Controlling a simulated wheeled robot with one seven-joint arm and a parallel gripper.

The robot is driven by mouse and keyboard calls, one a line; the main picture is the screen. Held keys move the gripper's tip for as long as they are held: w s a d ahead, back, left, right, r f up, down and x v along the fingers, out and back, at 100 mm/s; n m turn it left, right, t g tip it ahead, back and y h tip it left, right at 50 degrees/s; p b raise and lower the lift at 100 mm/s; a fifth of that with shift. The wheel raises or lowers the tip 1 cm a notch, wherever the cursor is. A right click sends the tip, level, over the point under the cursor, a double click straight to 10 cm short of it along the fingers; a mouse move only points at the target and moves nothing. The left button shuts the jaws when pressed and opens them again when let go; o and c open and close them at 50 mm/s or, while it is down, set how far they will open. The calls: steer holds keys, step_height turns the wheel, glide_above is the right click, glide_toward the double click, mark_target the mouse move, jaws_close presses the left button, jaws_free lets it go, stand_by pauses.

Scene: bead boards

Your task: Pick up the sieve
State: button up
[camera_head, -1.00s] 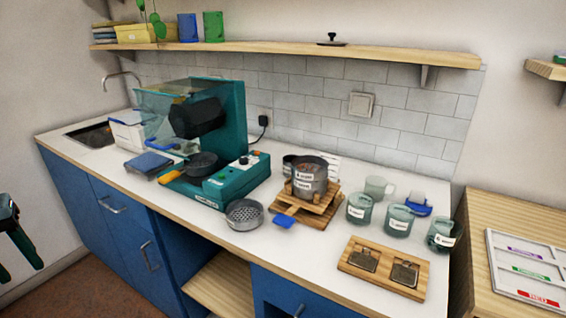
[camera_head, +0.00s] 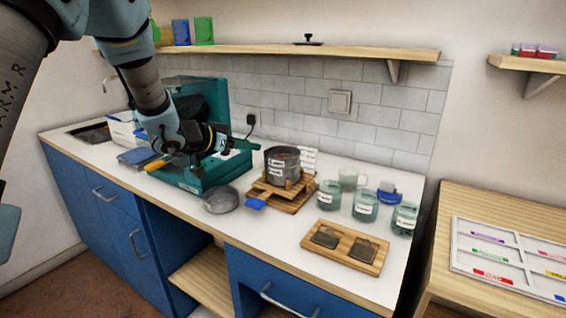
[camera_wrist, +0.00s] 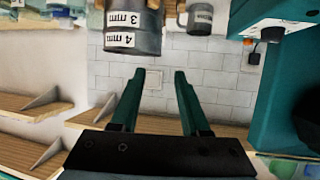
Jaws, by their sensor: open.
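A stack of round grey metal sieves with white labels (camera_head: 282,165) stands on a wooden stand on the counter. In the wrist view the stack (camera_wrist: 132,38) appears upside down, its labels reading 3 mm and 4 mm. A separate shallow round metal sieve (camera_head: 221,200) lies on the counter at the front, left of the stand. My gripper (camera_head: 236,146) is left of the stack in the head view, in front of the teal machine. The wrist view shows its two dark green fingers (camera_wrist: 160,75) apart with nothing between them, pointing toward the stack's side.
The teal machine (camera_head: 205,180) stands close to my gripper. A blue-handled tool (camera_head: 256,203) lies by the wooden stand (camera_head: 290,202). Several labelled glass mugs and a wooden board (camera_head: 345,262) are to the right. A shelf (camera_head: 330,54) runs above the counter.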

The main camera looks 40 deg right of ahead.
steer(key=p, duration=0.1)
glide_toward(276, 150)
steer(key=d, duration=0.2)
steer(key=shift+f+p+x, duration=0.2)
steer(key=shift+p+x, duration=0.45)
steer(key=shift+x, duration=0.7)
steer(key=shift+f+p+x, duration=0.2)
steer(key=shift+p+x, duration=0.4)
steer(key=shift+x, duration=0.8)
steer(key=shift+w+a, duration=0.1)
steer(key=shift+a, duration=0.1)
jaws_close()
steer(key=shift+r, duration=0.1)
